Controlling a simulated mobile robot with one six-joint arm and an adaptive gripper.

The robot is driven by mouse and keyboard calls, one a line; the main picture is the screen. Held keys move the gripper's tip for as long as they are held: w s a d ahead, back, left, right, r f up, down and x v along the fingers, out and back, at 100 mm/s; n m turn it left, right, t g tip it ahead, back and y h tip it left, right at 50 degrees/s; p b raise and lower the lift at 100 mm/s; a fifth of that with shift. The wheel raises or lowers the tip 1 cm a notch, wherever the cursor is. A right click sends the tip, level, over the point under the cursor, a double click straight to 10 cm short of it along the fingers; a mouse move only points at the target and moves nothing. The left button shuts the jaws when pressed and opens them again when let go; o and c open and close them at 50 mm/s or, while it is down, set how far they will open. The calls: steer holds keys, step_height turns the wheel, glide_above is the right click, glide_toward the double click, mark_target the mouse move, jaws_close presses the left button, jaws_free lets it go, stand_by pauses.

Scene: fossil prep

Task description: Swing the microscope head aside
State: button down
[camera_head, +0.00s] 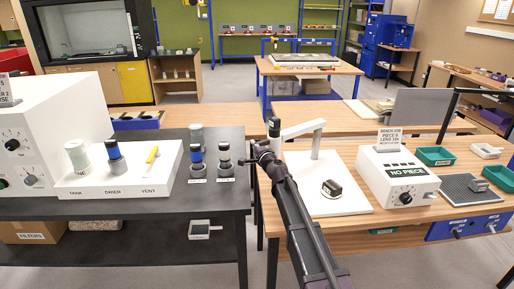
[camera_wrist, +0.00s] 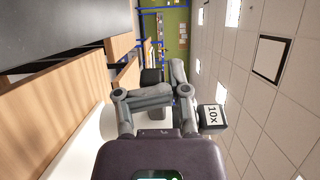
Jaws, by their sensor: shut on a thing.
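The microscope has a white base board (camera_head: 358,203), a white post and a white horizontal arm (camera_head: 304,129) reaching left. Its dark head (camera_head: 273,127) is at the arm's left end. My gripper (camera_head: 265,152) is at the head, just below its top; my arm hides part of it. In the wrist view my gripper (camera_wrist: 168,88) has its fingers closed in around a dark part, and a dark block marked 10x (camera_wrist: 212,118) is beside the right finger. The exact contact is hard to see. A dark brown piece (camera_head: 331,188) sits on the base board, to the head's right.
On the dark bench at left stand a white tray (camera_head: 120,182) and several small cylinders (camera_head: 225,160). A gap separates the benches.

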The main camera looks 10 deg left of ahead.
steer(key=s+d, duration=0.2)
steer(key=s, duration=0.5)
steer(key=s+d, duration=0.2)
steer(key=s, duration=0.4)
steer(key=shift+s+d+r, duration=0.25)
steer(key=shift+s+d, duration=0.1)
steer(key=s+d+f+n+g+h, duration=0.3)
steer(key=s+d+f, duration=0.3)
steer(key=d, duration=0.6)
steer(key=s+d+f+n+g+h, duration=0.3)
steer(key=s+d+f+g+h, duration=0.2)
steer(key=d, duration=0.8)
steer(key=s+d+f+n+g+h, duration=0.3)
steer(key=s+d+f+g, duration=0.2)
steer(key=s+d, duration=0.6)
step_height(320, 180, down, 3)
steer(key=shift+d+r+n+g+h, duration=0.15)
steer(key=shift+d+n+g+h, duration=0.2)
steer(key=shift+d, duration=0.65)
